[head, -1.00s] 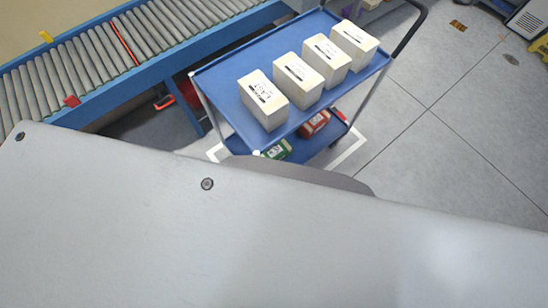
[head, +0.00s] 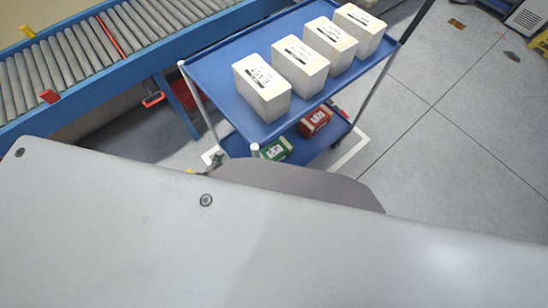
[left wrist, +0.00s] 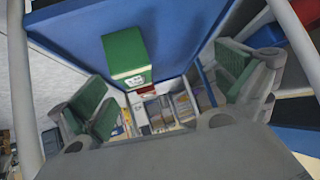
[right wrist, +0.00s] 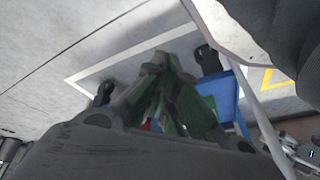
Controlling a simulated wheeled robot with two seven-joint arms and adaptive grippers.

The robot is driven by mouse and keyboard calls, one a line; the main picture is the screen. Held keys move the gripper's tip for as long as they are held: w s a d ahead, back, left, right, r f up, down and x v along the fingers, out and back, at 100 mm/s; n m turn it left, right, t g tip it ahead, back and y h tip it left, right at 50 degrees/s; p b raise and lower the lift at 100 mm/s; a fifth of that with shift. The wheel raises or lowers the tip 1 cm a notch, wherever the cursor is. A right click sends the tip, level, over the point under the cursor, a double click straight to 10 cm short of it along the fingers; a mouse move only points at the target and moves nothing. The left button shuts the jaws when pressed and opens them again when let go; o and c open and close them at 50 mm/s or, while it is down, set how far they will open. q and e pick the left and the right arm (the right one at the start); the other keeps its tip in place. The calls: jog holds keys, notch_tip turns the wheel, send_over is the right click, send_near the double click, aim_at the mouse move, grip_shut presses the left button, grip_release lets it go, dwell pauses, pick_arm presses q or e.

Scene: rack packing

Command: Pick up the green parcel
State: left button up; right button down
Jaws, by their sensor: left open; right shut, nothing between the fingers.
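The green parcel (head: 276,150) with a white label lies on the lower shelf of the blue cart (head: 236,145), beside a red parcel (head: 315,121). My left gripper (head: 216,161) shows only as a small dark part at the shelf's left end, mostly hidden behind my own grey body. In the left wrist view the left gripper (left wrist: 165,88) is open, with its green pads apart. The green parcel (left wrist: 124,52) is ahead of the fingers, left of centre, and not held. My right gripper (right wrist: 162,68) is shut and empty, its pads together.
White boxes (head: 262,88) stand in a row on the cart's top shelf, above the parcels. Cart posts (head: 376,92) stand at the corners. A roller conveyor (head: 90,50) runs at the upper left.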

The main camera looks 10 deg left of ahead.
aim_at(269, 154)
pick_arm(q)
jog(key=w+d+f+m+h+b, duration=0.1)
jog(key=d+h+b, duration=0.1)
jog(key=b, duration=0.6)
jog(key=w+d+f+m+t+h+b, duration=0.1)
jog(key=w+d+h+b, duration=0.1)
jog(key=d+b, duration=0.3)
jog(key=h+b, duration=0.1)
jog(key=b, duration=0.2)
pick_arm(e)
jog(key=w+a+r+t+y, duration=0.1)
jog(key=w+a+r, duration=0.2)
jog(key=r, duration=0.4)
jog(key=shift+w, duration=0.3)
jog(key=shift+a+r, duration=0.1)
jog(key=shift+r, duration=0.05)
pick_arm(q)
jog(key=shift+f, duration=0.15)
pick_arm(e)
jog(key=shift+y, duration=0.3)
